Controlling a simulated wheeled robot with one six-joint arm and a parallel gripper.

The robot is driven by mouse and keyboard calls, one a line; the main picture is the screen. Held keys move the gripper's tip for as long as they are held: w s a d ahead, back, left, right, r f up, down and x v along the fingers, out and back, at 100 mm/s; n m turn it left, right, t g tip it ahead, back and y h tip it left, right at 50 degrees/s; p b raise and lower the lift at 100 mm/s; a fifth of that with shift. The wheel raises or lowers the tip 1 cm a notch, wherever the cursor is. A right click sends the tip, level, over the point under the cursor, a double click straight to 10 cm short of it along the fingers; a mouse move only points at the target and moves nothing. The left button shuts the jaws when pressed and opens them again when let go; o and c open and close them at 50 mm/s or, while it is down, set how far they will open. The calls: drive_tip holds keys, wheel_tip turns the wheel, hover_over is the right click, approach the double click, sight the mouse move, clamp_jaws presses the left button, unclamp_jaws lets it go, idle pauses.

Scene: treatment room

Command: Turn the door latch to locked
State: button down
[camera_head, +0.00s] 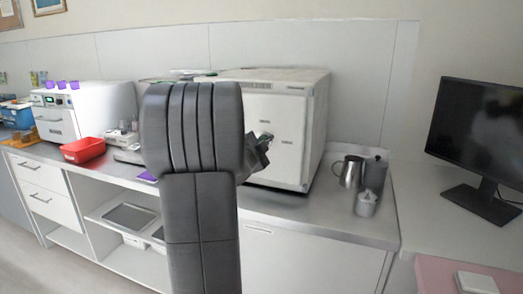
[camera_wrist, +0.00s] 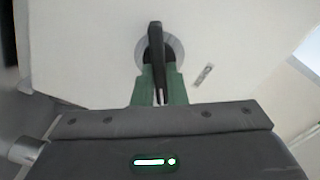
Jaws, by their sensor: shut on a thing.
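The door latch (camera_wrist: 156,45) is a black lever on a round grey plate (camera_wrist: 173,48), set on a white door (camera_wrist: 90,45). In the wrist view it runs nearly upright in the picture. My gripper (camera_wrist: 159,78) has its two green fingers on either side of the lever and is shut on it. In the head view, my gripper (camera_head: 259,152) is a dark shape against the front of the large white cabinet (camera_head: 283,132). My own arm hides most of it there, and I cannot make out the latch in that view.
The cabinet stands on a grey counter (camera_head: 330,215). To its right are a metal jug (camera_head: 348,172) and a small lidded pot (camera_head: 366,204). A red tray (camera_head: 83,150) and a white device (camera_head: 85,108) are to the left. A monitor (camera_head: 480,130) stands far right.

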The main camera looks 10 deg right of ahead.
drive_tip(key=m+b, duration=0.1)
drive_tip(key=m, duration=0.1)
drive_tip(key=m+b, duration=0.1)
drive_tip(key=m, duration=0.1)
drive_tip(key=m+b, duration=0.1)
drive_tip(key=m, duration=0.1)
drive_tip(key=shift+f, duration=0.25)
idle(0.3)
drive_tip(key=c, duration=1.5)
unclamp_jaws()
drive_tip(key=shift+o, duration=0.2)
drive_tip(key=v, duration=1.4)
drive_tip(key=shift+w+d, duration=0.1)
drive_tip(key=shift+d, duration=0.05)
drive_tip(key=x, duration=1.3)
drive_tip(key=shift+w+d, duration=0.2)
drive_tip(key=shift+w, duration=0.1)
